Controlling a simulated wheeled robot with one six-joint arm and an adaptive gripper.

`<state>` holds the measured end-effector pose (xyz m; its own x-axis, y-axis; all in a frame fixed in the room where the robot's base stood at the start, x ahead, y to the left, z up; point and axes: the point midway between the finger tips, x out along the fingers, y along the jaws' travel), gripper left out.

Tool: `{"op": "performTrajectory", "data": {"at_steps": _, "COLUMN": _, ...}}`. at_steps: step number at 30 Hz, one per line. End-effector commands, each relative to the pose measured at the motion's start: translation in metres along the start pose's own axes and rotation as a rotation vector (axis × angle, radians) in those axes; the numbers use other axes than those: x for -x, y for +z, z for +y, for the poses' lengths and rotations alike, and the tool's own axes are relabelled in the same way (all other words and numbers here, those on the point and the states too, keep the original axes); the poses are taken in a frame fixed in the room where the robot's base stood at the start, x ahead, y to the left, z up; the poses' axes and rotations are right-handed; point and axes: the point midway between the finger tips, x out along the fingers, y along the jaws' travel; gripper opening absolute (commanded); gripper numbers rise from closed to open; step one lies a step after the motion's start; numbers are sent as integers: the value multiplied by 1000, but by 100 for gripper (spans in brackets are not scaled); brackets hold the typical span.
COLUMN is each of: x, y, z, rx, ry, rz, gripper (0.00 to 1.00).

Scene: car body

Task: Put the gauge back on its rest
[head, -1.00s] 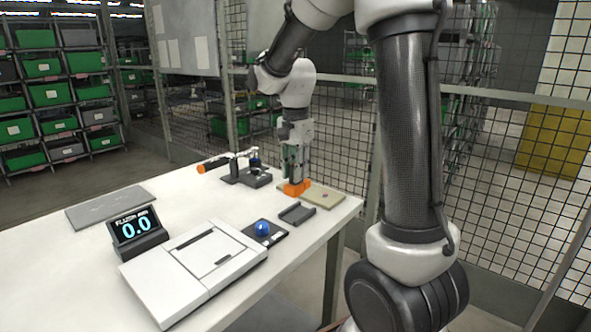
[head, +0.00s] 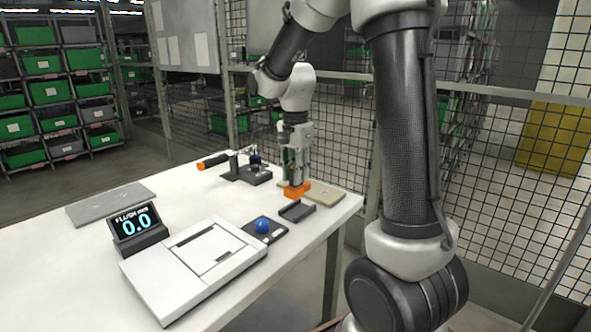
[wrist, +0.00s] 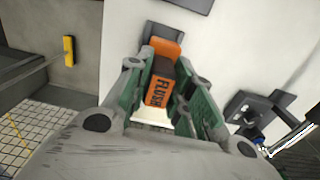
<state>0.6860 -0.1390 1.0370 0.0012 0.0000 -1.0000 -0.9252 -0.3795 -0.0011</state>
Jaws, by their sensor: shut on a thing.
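My gripper (head: 297,184) is shut on the gauge (head: 297,191), an orange block, which it holds at the far right part of the table. In the wrist view the gauge (wrist: 160,85) shows the word FLUSH on its side and sits between the green-edged fingers. The rest (head: 297,211), a small dark tray, lies just below and in front of the gauge in the head view. The gauge seems to be above the rest's far part; the gap between them is hard to tell. In the wrist view a grey rim, likely the rest (wrist: 186,32), shows beyond the gauge.
A tan plate (head: 326,194) lies right behind the gauge. A dark pad with a blue ball (head: 262,225), a white panel fixture (head: 190,265) and a display reading 0.0 (head: 137,228) stand nearer. A clamp with an orange handle (head: 213,161) is behind left.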

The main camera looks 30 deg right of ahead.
Motion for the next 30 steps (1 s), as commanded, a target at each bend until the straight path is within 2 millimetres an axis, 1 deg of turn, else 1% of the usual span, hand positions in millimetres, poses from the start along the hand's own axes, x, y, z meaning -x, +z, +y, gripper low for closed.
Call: {"op": "performTrajectory", "data": {"at_steps": 30, "x": -30, "y": 0, "z": 0, "rx": 0, "ry": 1, "rz": 0, "gripper": 0}}
